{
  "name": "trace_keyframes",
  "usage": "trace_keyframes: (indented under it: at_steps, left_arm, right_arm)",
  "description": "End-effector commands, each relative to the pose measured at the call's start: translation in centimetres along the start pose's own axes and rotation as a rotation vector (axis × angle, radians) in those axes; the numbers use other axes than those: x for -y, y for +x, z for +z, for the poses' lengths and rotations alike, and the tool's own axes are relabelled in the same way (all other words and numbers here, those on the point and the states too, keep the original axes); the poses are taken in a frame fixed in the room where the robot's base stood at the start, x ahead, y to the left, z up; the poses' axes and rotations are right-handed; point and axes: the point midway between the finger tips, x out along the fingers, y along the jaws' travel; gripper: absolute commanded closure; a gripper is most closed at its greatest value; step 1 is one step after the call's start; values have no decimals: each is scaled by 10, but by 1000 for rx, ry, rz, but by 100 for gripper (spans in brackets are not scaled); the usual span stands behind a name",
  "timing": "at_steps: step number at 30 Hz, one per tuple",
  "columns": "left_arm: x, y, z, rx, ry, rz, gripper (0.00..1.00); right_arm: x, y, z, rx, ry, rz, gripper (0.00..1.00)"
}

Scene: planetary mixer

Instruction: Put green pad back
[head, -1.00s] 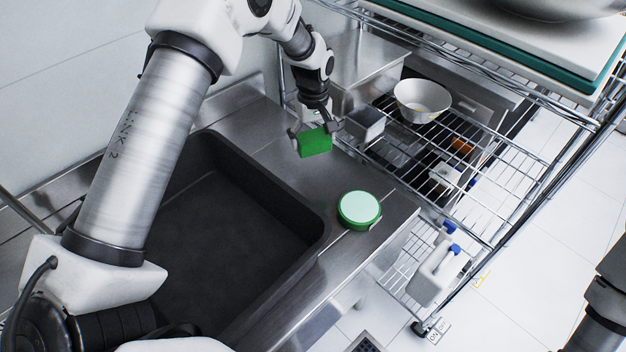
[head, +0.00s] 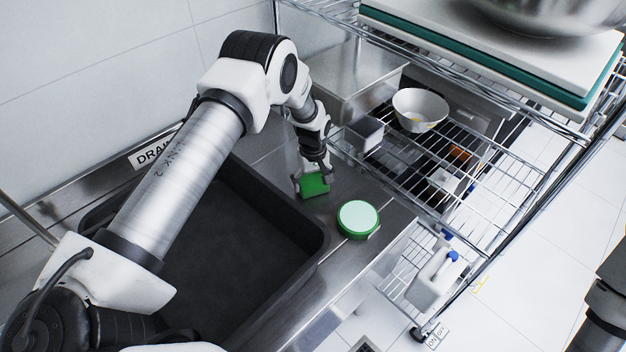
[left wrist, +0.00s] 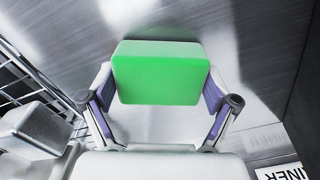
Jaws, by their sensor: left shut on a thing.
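The green pad (head: 315,185) is a bright green block at the steel counter (head: 262,143), on the strip beside the dark sink basin. My left gripper (head: 312,180) comes down from above and is shut on the pad. In the left wrist view the pad (left wrist: 160,72) sits between the two fingers of my left gripper (left wrist: 160,95), one at each side. The pad is at or just above the counter; I cannot tell if it touches. At the right edge of the head view a dark part of my right arm shows, without its fingers.
A round green-rimmed container (head: 358,219) with a pale top stands on the counter near the pad. The dark sink (head: 230,255) lies left. A wire shelf (head: 505,180) at right holds a white bowl (head: 420,107) and a grey box (head: 364,133). A white jug (head: 437,278) stands lower.

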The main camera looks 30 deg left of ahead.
Motion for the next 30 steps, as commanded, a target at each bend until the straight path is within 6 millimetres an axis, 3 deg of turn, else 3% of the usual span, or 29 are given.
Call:
trace_keyframes:
  at_steps: [2,3,15,17,30]
  left_arm:
    - [0,4,0,0,0,0,56]
    - [0,2,0,0,0,0,0]
    - [0,-4,0,0,0,0,0]
    - [0,-6,0,0,0,1,0]
    - [0,-106,0,-1,-1,2,0]
  right_arm:
    - [0,4,0,0,0,0,60]
    - [0,2,0,1,0,0,60]
    - [0,-3,0,0,0,0,60]
    - [0,4,0,-1,0,0,60]
    - [0,41,0,0,0,0,60]
